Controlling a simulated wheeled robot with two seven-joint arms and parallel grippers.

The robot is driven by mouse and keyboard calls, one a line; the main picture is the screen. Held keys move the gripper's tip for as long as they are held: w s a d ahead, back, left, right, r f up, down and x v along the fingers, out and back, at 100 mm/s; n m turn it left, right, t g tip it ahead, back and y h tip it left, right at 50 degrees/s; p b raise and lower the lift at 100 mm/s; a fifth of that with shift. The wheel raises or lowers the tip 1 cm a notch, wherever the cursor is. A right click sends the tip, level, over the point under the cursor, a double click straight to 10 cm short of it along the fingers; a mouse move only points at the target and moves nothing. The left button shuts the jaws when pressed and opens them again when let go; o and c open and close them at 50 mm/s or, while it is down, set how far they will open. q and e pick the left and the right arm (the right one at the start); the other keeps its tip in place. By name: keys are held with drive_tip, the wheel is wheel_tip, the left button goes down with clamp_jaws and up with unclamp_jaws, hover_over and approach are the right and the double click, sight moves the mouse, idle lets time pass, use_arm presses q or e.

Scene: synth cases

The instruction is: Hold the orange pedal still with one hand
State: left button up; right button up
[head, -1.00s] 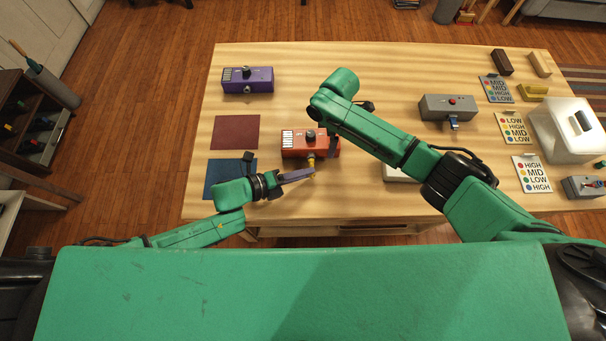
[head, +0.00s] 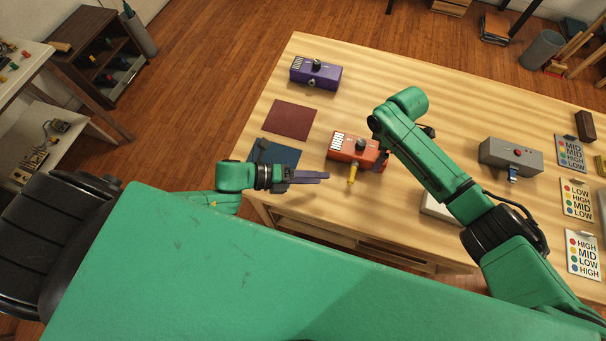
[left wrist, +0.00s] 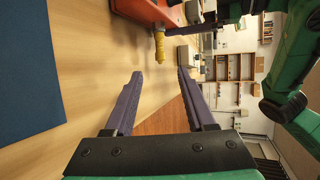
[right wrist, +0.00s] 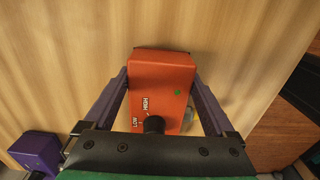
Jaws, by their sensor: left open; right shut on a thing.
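The orange pedal (head: 352,146) sits on the wooden table, with a dark knob and a white label strip on top. It also shows in the right wrist view (right wrist: 160,65), with the words LOW and HIGH by the knob. My right gripper (right wrist: 160,82) is shut on it, a finger along each side. A yellow plug (head: 351,175) sticks out of the pedal's near side; how deep it sits I cannot tell. It also shows in the left wrist view (left wrist: 159,46). My left gripper (left wrist: 158,73) is open and empty, apart from the plug, near the table's front edge.
A purple pedal (head: 315,74), a dark red mat (head: 289,119) and a blue mat (head: 277,152) lie to the left. Bare wood lies behind the orange pedal.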

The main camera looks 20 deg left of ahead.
use_arm(q)
drive_tip(key=v, duration=0.3)
drive_tip(key=shift+s+a+r, duration=0.1)
drive_tip(key=shift+a+r, duration=0.1)
drive_tip(key=shift+a, duration=0.1)
use_arm(e)
drive_tip(key=o, duration=1.2)
drive_tip(key=shift+o, duration=0.2)
drive_tip(key=shift+r, duration=0.1)
wheel_tip(320, 180, up, 12)
